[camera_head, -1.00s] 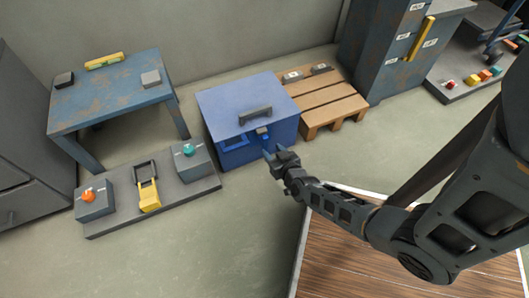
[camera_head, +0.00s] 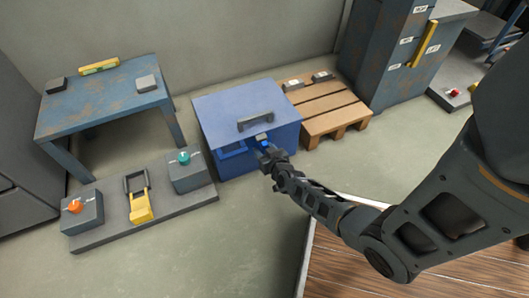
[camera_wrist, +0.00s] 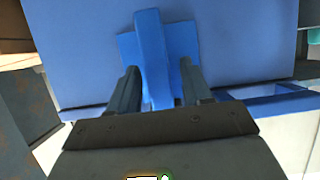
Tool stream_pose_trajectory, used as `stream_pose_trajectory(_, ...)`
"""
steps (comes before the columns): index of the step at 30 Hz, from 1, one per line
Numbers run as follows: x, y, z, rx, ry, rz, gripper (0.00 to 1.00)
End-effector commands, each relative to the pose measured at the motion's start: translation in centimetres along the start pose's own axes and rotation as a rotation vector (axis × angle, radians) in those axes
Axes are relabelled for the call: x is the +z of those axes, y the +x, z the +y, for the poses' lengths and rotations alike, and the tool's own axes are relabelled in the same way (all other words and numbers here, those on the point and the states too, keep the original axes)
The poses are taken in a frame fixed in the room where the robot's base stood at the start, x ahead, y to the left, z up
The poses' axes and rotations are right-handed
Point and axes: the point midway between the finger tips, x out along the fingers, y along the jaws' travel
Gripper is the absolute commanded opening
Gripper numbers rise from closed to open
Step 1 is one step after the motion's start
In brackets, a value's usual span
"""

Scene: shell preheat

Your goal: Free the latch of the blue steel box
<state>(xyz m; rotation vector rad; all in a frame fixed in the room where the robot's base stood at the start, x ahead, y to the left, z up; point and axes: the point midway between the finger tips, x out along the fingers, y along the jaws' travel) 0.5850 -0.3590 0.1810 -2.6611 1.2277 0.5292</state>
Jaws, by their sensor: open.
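The blue steel box (camera_head: 214,113) stands on the floor, lid down, with a dark handle (camera_head: 255,119) on its lid. Its blue latch (camera_wrist: 155,60) shows in the wrist view as an upright bar on a wider plate. My gripper (camera_head: 267,148) is at the front of the box, at the latch. In the wrist view my gripper (camera_wrist: 160,88) is open, with one finger on each side of the latch bar's lower part. I cannot tell whether the fingers touch it. In the head view the gripper hides most of the latch.
A wooden pallet (camera_head: 333,110) stands right of the box. At left, a grey plinth (camera_head: 150,223) carries a yellow lever (camera_head: 140,206), an orange button (camera_head: 75,206) and a teal button (camera_head: 183,157). A worn blue table (camera_head: 105,110) is behind. Floor in front of the box is clear.

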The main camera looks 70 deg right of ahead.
Motion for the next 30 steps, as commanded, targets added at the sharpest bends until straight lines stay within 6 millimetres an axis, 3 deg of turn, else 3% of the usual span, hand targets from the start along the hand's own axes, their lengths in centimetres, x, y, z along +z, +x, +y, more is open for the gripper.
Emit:
stream_pose_trajectory(5, -0.04, -0.02, 0.00, 0.000, 0.000, 0.000, 0.49)
stream_pose_trajectory(20, -0.01, -0.04, 0.00, 0.000, 0.000, 0.000, 0.01)
stream_pose_trajectory(30, 0.03, -0.06, -0.03, -0.013, 0.022, -0.001, 0.00)
